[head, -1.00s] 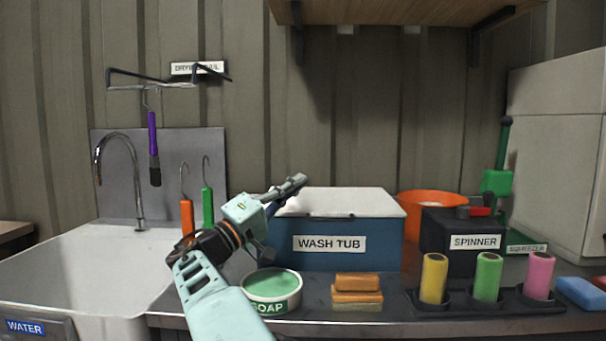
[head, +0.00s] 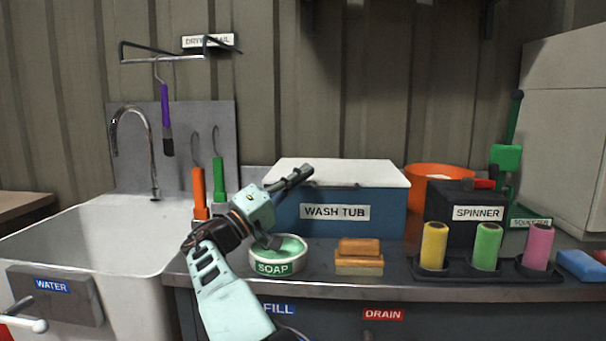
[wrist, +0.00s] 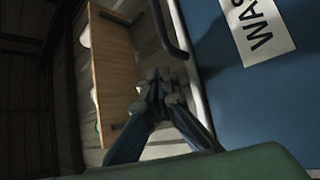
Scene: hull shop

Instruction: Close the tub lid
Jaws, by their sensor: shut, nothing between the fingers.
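The blue wash tub (head: 390,215) stands on the counter with its label facing me. Its white lid (head: 345,172) lies flat over the top and looks shut. My gripper (head: 303,172) is shut and empty, in front of the lid's left part in the head view. I cannot tell whether it touches the lid. In the wrist view my gripper (wrist: 160,84) shows its fingers together beside the tub's blue front (wrist: 225,95), close to the lid's pale edge (wrist: 190,82) and a dark handle (wrist: 168,30).
A soap bowl (head: 278,267) and orange sponges (head: 358,257) sit in front of the tub. The spinner (head: 455,230), an orange bucket (head: 415,177) and a rack of coloured rollers (head: 487,246) stand to the right. A sink (head: 90,235) lies left.

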